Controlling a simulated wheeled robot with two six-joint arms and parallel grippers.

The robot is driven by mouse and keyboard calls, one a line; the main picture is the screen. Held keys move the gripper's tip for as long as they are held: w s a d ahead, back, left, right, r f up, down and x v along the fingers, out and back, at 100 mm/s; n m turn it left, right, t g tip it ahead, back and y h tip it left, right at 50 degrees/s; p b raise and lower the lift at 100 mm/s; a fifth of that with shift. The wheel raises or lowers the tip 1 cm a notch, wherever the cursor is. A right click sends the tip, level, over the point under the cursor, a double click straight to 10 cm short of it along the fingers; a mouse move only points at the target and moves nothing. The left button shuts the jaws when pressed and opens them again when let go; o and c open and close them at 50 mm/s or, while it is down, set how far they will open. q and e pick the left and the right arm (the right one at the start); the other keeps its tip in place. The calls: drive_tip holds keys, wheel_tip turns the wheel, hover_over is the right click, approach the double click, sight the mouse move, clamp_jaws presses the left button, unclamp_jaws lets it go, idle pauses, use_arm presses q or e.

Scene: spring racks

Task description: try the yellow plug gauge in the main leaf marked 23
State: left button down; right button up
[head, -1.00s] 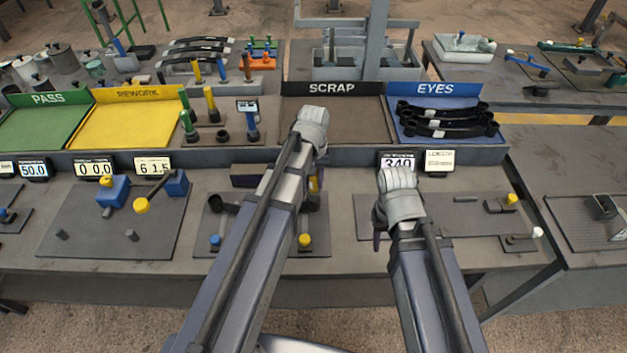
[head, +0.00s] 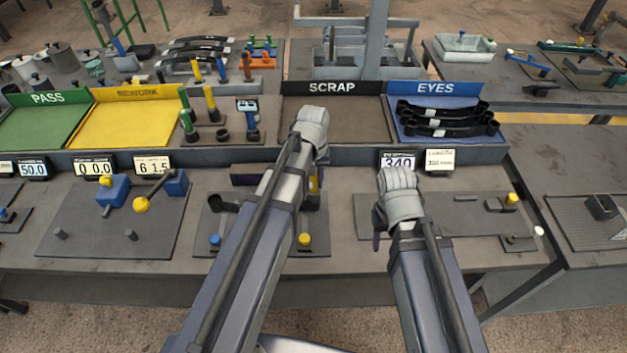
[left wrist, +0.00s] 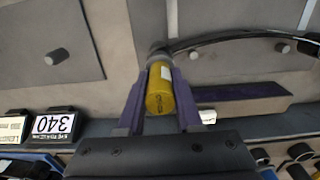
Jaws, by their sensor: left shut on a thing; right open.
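The yellow plug gauge (left wrist: 160,92) is between the fingers of my left gripper (left wrist: 160,72) in the left wrist view. My left gripper is shut on it. The gauge's far grey end meets the eye at one end of a dark curved leaf (left wrist: 236,36); I cannot tell whether it is inside the eye or only against it. In the head view my left arm hides most of the leaf and gauge; a little yellow (head: 314,184) shows beside the wrist. No 23 mark is readable. My right gripper (head: 381,222) is open and empty, partly hidden by its wrist, above the right-hand plate.
The leaf's fixture plate (head: 225,240) bears a blue knob (head: 215,240) and a yellow knob (head: 305,240). A display reading 340 (head: 397,161) stands behind my right wrist. The scrap bay (head: 345,120) is empty; the eyes bay (head: 450,88) holds several black leaves.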

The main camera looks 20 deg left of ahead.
use_arm(q)
drive_tip(key=shift+r, duration=0.25)
idle(3.1)
drive_tip(key=shift+r+p, duration=1.3)
drive_tip(key=shift+p, duration=0.2)
wheel_tip(320, 180, up, 4)
drive_tip(key=p, duration=0.4)
